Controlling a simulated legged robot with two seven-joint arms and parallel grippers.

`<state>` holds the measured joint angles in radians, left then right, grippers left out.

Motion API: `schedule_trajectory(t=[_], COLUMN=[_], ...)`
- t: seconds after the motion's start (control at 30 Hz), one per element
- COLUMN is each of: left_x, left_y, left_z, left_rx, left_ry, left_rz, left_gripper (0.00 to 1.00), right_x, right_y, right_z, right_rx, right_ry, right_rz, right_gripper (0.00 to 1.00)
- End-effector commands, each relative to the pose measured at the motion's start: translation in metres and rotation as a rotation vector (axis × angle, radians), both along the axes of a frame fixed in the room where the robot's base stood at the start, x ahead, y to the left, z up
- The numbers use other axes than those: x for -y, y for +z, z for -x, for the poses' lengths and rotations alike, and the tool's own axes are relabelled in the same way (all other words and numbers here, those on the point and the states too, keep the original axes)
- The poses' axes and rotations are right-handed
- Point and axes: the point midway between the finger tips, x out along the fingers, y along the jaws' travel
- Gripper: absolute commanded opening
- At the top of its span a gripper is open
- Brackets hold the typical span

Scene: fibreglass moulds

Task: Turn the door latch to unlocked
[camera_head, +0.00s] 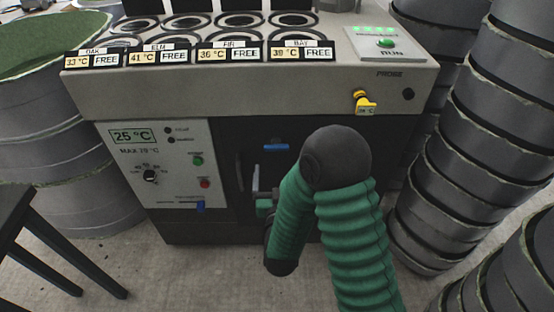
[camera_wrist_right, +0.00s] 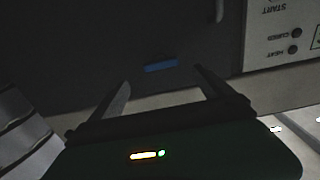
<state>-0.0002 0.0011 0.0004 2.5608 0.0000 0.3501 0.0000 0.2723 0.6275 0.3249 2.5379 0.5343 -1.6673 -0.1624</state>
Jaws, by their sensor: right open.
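The door latch (camera_head: 275,147) is a small blue bar lying roughly level on the dark door of the grey machine. It also shows in the right wrist view (camera_wrist_right: 160,66), where the picture is upside down. My right gripper (camera_head: 257,178) is in front of the door, just below and left of the latch in the head view, partly hidden by its own arm. In the right wrist view the gripper (camera_wrist_right: 162,78) is open and empty, with the latch beyond and between its fingertips. No contact with the latch is visible. My left gripper is not in view.
A control panel (camera_head: 163,178) with a knob and buttons is left of the door. A yellow probe (camera_head: 364,103) sticks out of the machine's upper front. Stacked grey moulds (camera_head: 490,120) crowd the right, and a dark stool (camera_head: 50,240) stands at left.

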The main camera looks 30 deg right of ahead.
Motion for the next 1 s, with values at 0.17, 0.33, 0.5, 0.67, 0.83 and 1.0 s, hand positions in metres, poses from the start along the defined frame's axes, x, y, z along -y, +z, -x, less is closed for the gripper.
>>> schedule_trajectory(t=[0.17, 0.33, 0.5, 0.67, 0.83, 1.0], left_x=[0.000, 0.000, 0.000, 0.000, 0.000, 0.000], left_y=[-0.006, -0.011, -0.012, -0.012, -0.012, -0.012], left_z=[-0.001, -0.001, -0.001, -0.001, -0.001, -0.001], left_rx=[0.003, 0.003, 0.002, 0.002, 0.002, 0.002], left_ry=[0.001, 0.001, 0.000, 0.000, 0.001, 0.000], left_rz=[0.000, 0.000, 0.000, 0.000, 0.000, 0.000], left_gripper=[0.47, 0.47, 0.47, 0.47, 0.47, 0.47], right_x=[0.028, 0.046, 0.054, 0.055, 0.055, 0.054], right_y=[0.002, 0.001, 0.002, 0.002, 0.002, 0.002], right_z=[-0.042, -0.073, -0.087, -0.088, -0.088, -0.088], right_rx=[0.004, 0.002, 0.001, -0.001, 0.000, 0.000], right_ry=[-0.006, -0.003, -0.003, -0.002, -0.002, -0.001], right_rz=[0.000, 0.000, 0.000, -0.001, 0.000, 0.000], right_gripper=[0.91, 0.91, 0.91, 0.91, 0.82, 0.59])
